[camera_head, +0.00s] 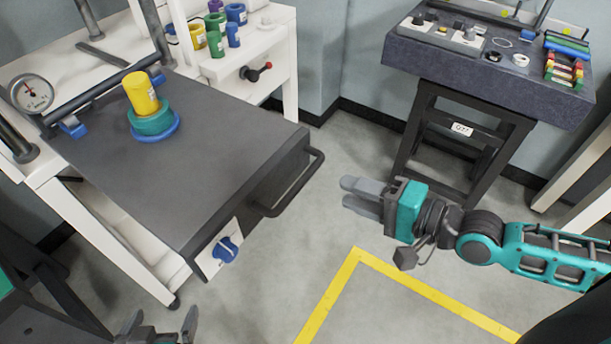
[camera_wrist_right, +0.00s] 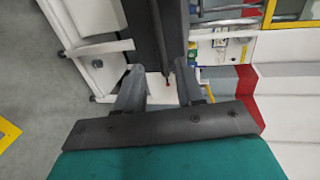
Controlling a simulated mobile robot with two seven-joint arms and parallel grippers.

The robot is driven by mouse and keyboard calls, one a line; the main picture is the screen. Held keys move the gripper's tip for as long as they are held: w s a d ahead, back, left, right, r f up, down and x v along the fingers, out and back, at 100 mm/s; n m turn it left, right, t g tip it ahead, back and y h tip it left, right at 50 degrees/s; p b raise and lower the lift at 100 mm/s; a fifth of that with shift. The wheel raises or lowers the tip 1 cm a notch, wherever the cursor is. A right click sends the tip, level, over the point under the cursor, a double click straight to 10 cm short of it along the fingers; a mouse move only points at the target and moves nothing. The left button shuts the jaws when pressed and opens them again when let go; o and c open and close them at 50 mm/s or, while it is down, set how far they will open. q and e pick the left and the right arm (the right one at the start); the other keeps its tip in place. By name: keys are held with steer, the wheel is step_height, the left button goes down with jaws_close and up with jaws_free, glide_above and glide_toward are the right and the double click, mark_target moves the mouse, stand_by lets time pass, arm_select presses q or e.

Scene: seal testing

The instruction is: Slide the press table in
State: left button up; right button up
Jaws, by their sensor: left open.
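The press table (camera_head: 190,170) is a dark grey slab, pulled out from the white press frame at the left. Its black bar handle (camera_head: 300,187) sits on the side facing right. A blue knob (camera_head: 225,250) is on its front corner panel. A yellow cylinder (camera_head: 141,93) stands on a teal ring (camera_head: 150,122) and a blue ring (camera_head: 157,136) on the slab. My right gripper (camera_head: 352,198) is to the right of the handle, apart from it. Its fingers are spread and empty in the right wrist view (camera_wrist_right: 161,85). My left gripper (camera_head: 160,325) is open at the bottom edge, below the slab.
A round gauge (camera_head: 31,93) is at the far left. A white cabinet (camera_head: 265,60) with several coloured cylinders stands behind. A granite-topped bench (camera_head: 480,70) is at the back right. The floor between slab and bench is clear, with yellow tape (camera_head: 430,291).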

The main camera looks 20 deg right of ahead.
mark_target(309, 178)
steer(key=shift+b+x, duration=0.35)
steer(key=shift+x, duration=4.95)
jaws_close()
